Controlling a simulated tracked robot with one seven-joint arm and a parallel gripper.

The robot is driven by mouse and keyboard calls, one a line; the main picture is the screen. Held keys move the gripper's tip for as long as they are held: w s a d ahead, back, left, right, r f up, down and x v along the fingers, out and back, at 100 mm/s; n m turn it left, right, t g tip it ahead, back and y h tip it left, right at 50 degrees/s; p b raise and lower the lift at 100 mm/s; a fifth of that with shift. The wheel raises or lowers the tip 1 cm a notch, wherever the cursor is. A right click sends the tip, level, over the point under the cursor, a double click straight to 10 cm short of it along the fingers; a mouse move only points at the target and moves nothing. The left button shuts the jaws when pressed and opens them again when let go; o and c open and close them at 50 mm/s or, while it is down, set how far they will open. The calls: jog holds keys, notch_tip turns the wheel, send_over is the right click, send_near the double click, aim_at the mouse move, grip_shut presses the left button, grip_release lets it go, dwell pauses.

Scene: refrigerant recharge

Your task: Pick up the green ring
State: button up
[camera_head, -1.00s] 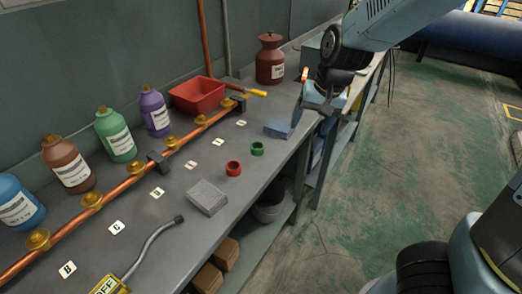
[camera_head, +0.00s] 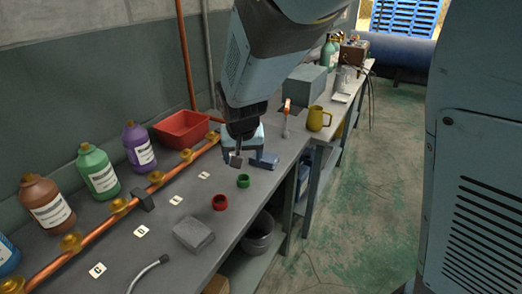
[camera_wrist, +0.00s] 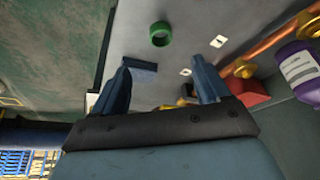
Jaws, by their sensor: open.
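The green ring (camera_head: 243,181) lies flat on the grey workbench, near its front edge. It also shows in the wrist view (camera_wrist: 160,34), near the top, beyond the fingertips. My gripper (camera_head: 238,158) is above the bench, just behind the green ring in the head view, and partly hidden by my arm. In the wrist view its two blue fingers (camera_wrist: 162,76) are spread apart with nothing held between them. The green ring is apart from the fingers.
A red ring (camera_head: 220,202) lies close to the green one, with a grey block (camera_head: 194,234) nearer. A blue block (camera_head: 264,160) lies beside my gripper. A copper pipe (camera_head: 118,219) with brass valves runs along the back, near bottles and a red bin (camera_head: 181,129). A yellow mug (camera_head: 318,119) stands farther right.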

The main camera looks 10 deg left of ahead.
aim_at(242, 174)
jog(key=shift+w+x, duration=0.15)
jog(key=shift+x, duration=3.25)
jog(key=shift+w+x, duration=0.1)
jog(key=shift+x, duration=3.35)
jog(key=shift+a+r, duration=0.1)
jog(key=shift+a, duration=0.05)
jog(key=shift+c, duration=0.3)
jog(key=c, duration=0.8)
jog(key=shift+r, duration=0.6)
jog(key=shift+s+d+r, duration=0.5)
jog(key=shift+s+r, duration=1.45)
jog(key=shift+s, duration=0.3)
jog(key=shift+s+d+r, duration=0.45)
jog(key=shift+s+r, duration=1.55)
jog(key=shift+s, duration=0.3)
jog(key=shift+s+d+r, duration=0.5)
jog(key=shift+s+r, duration=1.45)
jog(key=shift+s, duration=0.3)
